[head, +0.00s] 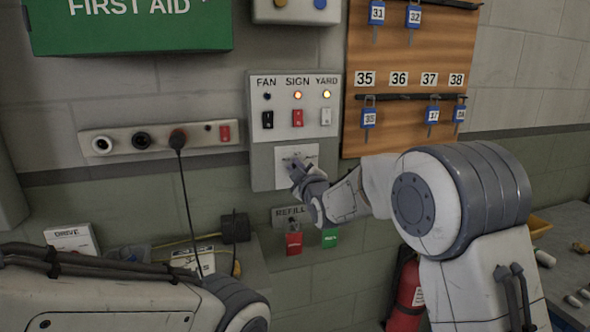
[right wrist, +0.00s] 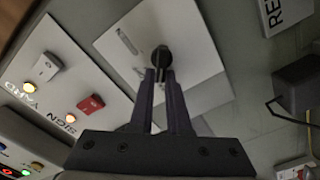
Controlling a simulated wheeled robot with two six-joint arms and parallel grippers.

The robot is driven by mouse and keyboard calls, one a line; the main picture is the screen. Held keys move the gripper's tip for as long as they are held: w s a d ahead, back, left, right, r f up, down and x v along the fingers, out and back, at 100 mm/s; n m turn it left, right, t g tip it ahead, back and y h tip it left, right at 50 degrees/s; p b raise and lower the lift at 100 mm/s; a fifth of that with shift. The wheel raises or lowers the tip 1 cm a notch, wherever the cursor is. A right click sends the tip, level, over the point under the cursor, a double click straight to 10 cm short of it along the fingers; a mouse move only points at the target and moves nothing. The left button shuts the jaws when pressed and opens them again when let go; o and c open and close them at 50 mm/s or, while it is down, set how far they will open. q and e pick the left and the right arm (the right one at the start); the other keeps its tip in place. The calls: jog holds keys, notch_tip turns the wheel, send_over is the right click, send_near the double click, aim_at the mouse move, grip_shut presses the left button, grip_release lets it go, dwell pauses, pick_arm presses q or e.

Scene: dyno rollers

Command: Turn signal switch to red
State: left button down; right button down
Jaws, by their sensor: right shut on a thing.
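The signal switch is a dark round knob (right wrist: 162,56) on a white plate (right wrist: 203,58) in the right wrist view. In the head view the plate (head: 310,151) sits low on the grey wall panel, under the FAN, SIGN and YARD switches. My right gripper (head: 297,172) is at the plate and hides the knob there. In the right wrist view its two dark fingers (right wrist: 161,78) are closed on the knob. The plate's markings are too small to read, so the knob's setting cannot be told. My left arm shows at the lower left, but its gripper is out of view.
The red SIGN rocker (head: 297,118) is just above, with a lit orange lamp; the YARD lamp is lit too. A REFILL plate (head: 291,213) with red and green tags hangs below. A key board (head: 410,75) is at the right, a socket strip (head: 160,138) at the left.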

jog(key=shift+d+f, duration=0.35)
jog(key=shift+f, duration=0.15)
jog(key=c, duration=0.9)
grip_release()
jog(key=b+v, duration=0.1)
jog(key=v, duration=0.4)
jog(key=b+v, duration=0.2)
jog(key=v, duration=0.3)
jog(key=shift+s+r, duration=0.2)
jog(key=shift+r, duration=0.05)
